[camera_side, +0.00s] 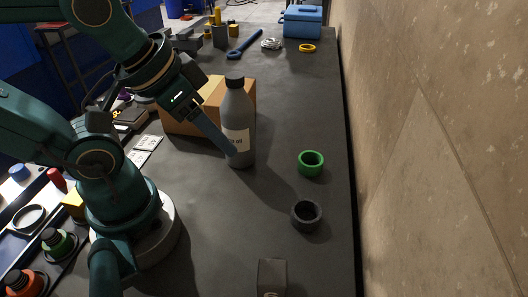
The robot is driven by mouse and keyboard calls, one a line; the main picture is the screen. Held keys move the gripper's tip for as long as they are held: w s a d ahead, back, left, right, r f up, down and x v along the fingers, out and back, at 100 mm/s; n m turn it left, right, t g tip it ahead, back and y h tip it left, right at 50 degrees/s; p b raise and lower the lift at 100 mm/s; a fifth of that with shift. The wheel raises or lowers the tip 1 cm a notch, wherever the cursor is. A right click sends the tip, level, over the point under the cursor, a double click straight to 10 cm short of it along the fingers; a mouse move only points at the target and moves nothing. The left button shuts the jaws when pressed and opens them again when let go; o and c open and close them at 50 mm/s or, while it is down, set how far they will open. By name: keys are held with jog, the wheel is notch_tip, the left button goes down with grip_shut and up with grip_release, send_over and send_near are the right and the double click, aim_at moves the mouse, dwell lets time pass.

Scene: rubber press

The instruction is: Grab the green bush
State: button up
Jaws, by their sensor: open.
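The green bush (311,163) is a short, thick ring standing on the dark bench top, right of centre, with its hole facing up. My gripper (232,152) points down and to the right, left of the green bush and well apart from it. Its fingertips are beside or in front of a grey bottle (238,115) with a label. Nothing shows between the fingers. I cannot tell whether a finger touches the bottle.
A dark grey ring (306,215) sits just nearer than the green bush. A dark block (272,277) stands at the front edge. A cardboard box (190,112) is behind the bottle. A yellow ring (307,48) and a blue case (302,21) are far back. A wall (440,130) runs along the right.

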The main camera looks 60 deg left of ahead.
jog(key=o, duration=0.7)
notch_tip(320, 180, up, 5)
jog(key=w+a+f+m+y, duration=0.2)
jog(key=w+a+m+y, duration=0.4)
jog(key=m, duration=0.8)
jog(key=w+d+r+m+t, duration=0.1)
jog(key=w+d+m+t, duration=0.85)
jog(key=m, duration=0.75)
jog(key=g, duration=0.3)
send_near(314, 157)
jog(key=x, duration=0.2)
jog(key=shift+w+a+r, duration=0.15)
jog(key=shift+w+a, duration=0.05)
jog(key=shift+w, duration=0.15)
jog(key=shift+f, duration=0.25)
jog(key=shift+w+a+f, duration=0.1)
jog(key=shift+w+f, duration=0.1)
jog(key=shift+x, duration=2.35)
